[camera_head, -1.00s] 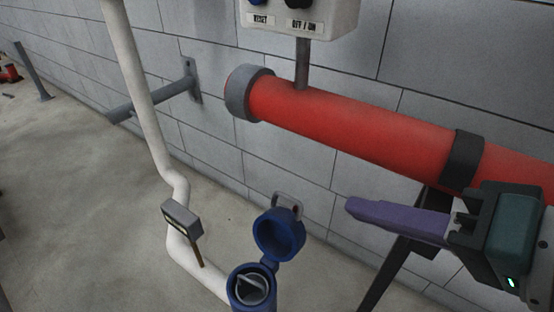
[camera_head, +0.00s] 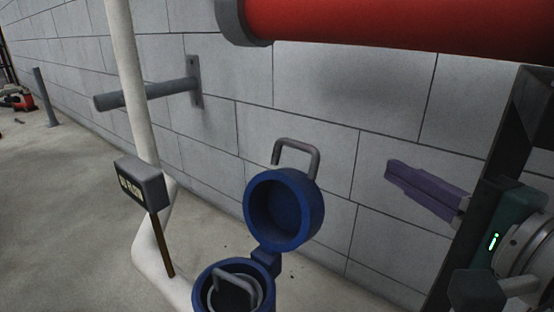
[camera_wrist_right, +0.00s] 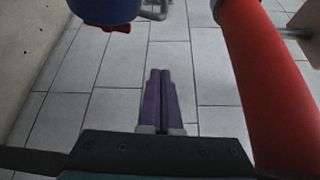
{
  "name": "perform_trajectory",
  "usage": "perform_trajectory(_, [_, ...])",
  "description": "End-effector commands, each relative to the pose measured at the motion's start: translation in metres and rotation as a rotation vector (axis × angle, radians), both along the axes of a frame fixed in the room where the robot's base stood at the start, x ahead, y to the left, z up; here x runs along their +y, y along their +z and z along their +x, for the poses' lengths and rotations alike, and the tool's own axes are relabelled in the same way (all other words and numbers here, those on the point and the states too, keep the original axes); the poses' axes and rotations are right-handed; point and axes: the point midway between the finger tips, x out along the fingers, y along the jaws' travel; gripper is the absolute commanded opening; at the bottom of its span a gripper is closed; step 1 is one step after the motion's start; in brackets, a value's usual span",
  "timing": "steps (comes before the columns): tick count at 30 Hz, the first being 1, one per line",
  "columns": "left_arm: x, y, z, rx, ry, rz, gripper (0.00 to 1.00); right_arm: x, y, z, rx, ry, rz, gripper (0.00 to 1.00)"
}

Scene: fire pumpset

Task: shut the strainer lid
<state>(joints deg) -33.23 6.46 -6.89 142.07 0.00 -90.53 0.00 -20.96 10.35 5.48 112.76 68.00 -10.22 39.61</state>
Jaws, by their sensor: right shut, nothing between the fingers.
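The blue strainer lid (camera_head: 284,209) stands open on its hinge, its hollow underside facing me and a grey loop handle (camera_head: 298,152) at its top. The blue strainer body (camera_head: 205,284) is below it at the bottom edge, with a grey wire handle (camera_head: 236,288) inside its mouth. In the right wrist view, part of the blue lid (camera_wrist_right: 105,9) shows at the top left. My right gripper (camera_head: 390,169), with purple fingers, is to the right of the lid, apart from it. Its fingers (camera_wrist_right: 160,72) are together and empty. My left gripper is not in view.
A thick red pipe (camera_head: 370,25) runs across the top right, above the gripper. A white pipe (camera_head: 128,75) and a small sign on a post (camera_head: 141,184) stand left of the strainer. The grey block wall (camera_head: 345,110) is behind.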

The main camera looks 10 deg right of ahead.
Motion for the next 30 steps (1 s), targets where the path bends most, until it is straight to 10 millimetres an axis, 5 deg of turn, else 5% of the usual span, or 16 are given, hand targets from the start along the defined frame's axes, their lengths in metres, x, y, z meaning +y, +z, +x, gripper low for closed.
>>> perform_trajectory(16, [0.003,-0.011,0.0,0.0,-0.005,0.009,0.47,0.016,-0.005,0.095,-0.001,0.004,-0.001,0.0])
perform_trajectory(22, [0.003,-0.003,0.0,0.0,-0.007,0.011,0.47,0.041,-0.001,0.079,0.003,0.005,0.0,0.0])
perform_trajectory(30, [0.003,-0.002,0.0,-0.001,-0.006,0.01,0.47,0.05,0.0,0.073,0.003,0.005,-0.004,0.0])
